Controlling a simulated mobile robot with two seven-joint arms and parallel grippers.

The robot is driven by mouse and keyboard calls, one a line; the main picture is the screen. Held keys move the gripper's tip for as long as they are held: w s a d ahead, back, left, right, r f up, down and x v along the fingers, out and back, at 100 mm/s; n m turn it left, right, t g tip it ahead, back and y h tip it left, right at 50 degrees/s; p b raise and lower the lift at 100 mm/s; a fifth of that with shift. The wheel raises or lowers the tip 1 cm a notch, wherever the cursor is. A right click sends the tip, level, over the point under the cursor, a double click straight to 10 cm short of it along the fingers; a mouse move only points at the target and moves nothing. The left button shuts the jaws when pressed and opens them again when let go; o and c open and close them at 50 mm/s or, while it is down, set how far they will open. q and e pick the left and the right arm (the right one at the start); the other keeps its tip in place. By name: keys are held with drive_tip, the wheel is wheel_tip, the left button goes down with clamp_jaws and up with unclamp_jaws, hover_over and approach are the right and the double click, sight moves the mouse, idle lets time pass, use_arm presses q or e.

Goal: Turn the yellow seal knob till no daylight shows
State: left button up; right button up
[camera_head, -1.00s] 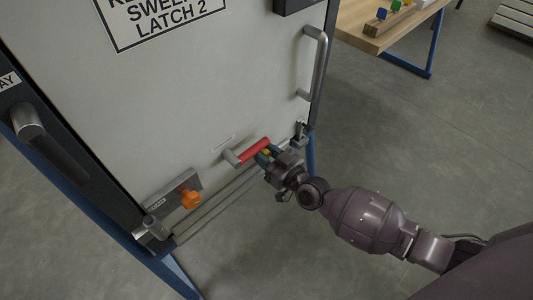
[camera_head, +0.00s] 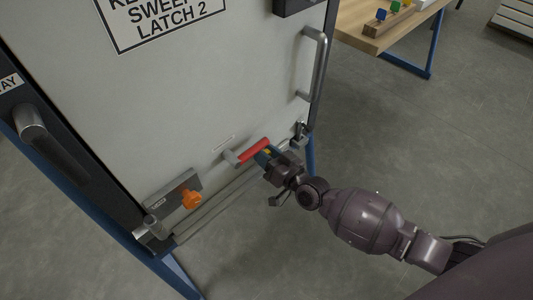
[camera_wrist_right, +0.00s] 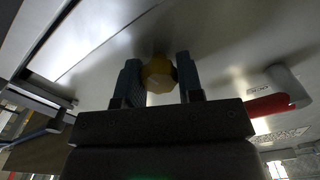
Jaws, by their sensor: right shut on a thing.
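The yellow seal knob (camera_wrist_right: 158,72) shows between the two dark teal fingers in the right wrist view. In the head view only a small yellow bit of it (camera_head: 267,152) shows, low on the pale door panel (camera_head: 215,85). My right gripper (camera_head: 264,156) is shut on the knob, just right of the red-gripped handle (camera_head: 253,151). A grey bottom strip (camera_head: 215,205) runs along the door's lower edge. Whether daylight shows under it I cannot tell. My left gripper is not in view.
An orange knob (camera_head: 191,199) sits on a metal latch plate at lower left. A grey pull handle (camera_head: 318,62) stands out at the door's right edge. A wooden table (camera_head: 380,30) is behind.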

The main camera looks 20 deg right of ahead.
drive_tip(key=o, duration=0.9)
use_arm(q)
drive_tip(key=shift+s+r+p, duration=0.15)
drive_tip(key=shift+p, duration=0.8)
use_arm(e)
drive_tip(key=shift+v, duration=5.4)
